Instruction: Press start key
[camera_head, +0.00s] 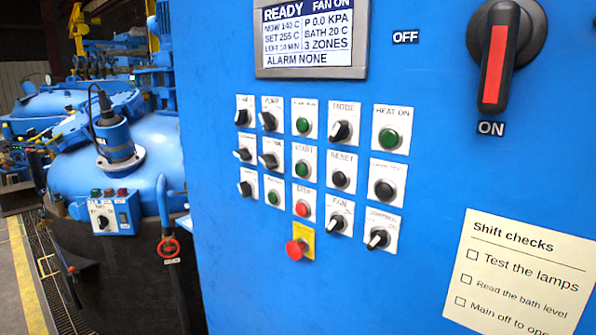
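The start key (302,169) is a green round button on a white plate marked START, in the middle column of the blue control cabinet's (230,290) key rows. A green button (303,125) sits just above it, and a red button (302,209) marked STOP just below it. The black RESET button (340,179) is to its right. The display (310,38) above reads READY, FAN ON and ALARM NONE. Neither of my grippers shows in the view, and nothing covers the start key.
A red mushroom button (296,250) on a yellow plate sticks out below the keys. Several selector knobs surround the start key. A large rotary switch (498,60) points to ON at the upper right. A paper checklist (520,275) hangs lower right. Blue furnace vessels (150,150) stand at left.

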